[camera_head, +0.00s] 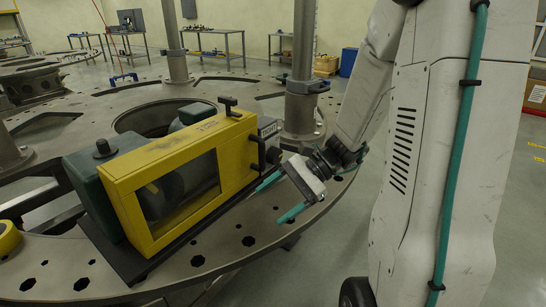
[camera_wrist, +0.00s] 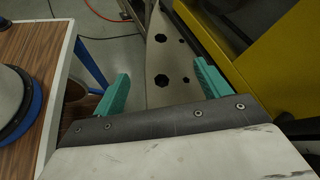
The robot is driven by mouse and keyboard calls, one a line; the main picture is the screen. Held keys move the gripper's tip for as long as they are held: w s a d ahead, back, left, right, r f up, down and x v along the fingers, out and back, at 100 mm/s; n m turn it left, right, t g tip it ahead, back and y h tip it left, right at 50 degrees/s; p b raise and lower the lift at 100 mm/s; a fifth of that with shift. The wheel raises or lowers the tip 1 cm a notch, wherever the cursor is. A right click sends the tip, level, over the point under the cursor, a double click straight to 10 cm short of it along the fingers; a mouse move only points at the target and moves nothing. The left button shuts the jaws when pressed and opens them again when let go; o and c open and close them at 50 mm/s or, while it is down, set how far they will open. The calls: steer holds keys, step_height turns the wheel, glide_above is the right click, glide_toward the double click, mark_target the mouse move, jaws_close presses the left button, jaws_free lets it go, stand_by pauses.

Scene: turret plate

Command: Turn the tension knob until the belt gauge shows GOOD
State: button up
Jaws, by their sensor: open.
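A yellow-framed machine guard (camera_head: 165,150) with a dark window stands on the round metal turret plate (camera_head: 215,235). Dark round parts show dimly behind the window. A dark green housing (camera_head: 90,190) at its left end carries a black knob-like cap (camera_head: 103,148). A black lever (camera_head: 229,104) stands on top, and a black handle (camera_head: 257,150) is on the right end. My gripper (camera_head: 269,204) is open and empty, beside the guard's right end above the plate. Its teal fingers are apart in the wrist view (camera_wrist: 160,68).
A metal post (camera_head: 301,90) rises from the plate behind my gripper. A yellow roll (camera_head: 8,238) lies at the far left. The wrist view shows a wooden tabletop (camera_wrist: 50,45) at left and the yellow guard (camera_wrist: 275,60) close at right.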

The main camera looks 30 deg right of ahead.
mark_target(278, 157)
steer(key=w+d+f+m+t, duration=0.1)
steer(key=w+d+m+t, duration=0.1)
steer(key=w+d+f+m+t, duration=0.1)
steer(key=w+d+m+t, duration=0.1)
steer(key=m, duration=0.1)
steer(key=w+d+f+m+t, duration=0.1)
steer(key=w+d+m+t, duration=0.1)
steer(key=shift+w+d+m+t+y, duration=0.3)
steer(key=shift+w, duration=0.1)
steer(key=w+d+m+t+h, duration=0.2)
steer(key=d+m, duration=0.1)
steer(key=w+d+f+m+t+h, duration=0.1)
steer(key=w+d+m+t, duration=0.1)
steer(key=d+m+t, duration=0.1)
steer(key=w+d+m+t+h, duration=0.2)
steer(key=d+m, duration=0.1)
steer(key=d, duration=0.2)
steer(key=shift+f+t+h, duration=0.3)
steer(key=shift+f, duration=0.05)
steer(key=shift+w+d+r+m, duration=0.1)
steer(key=shift+w+d+m, duration=0.2)
steer(key=shift+m, duration=0.1)
steer(key=shift+h, duration=0.3)
steer(key=x, duration=0.7)
steer(key=shift+w+a+r, duration=0.1)
steer(key=shift+w+r, duration=0.05)
steer(key=shift+w, duration=0.15)
steer(key=c, duration=1)
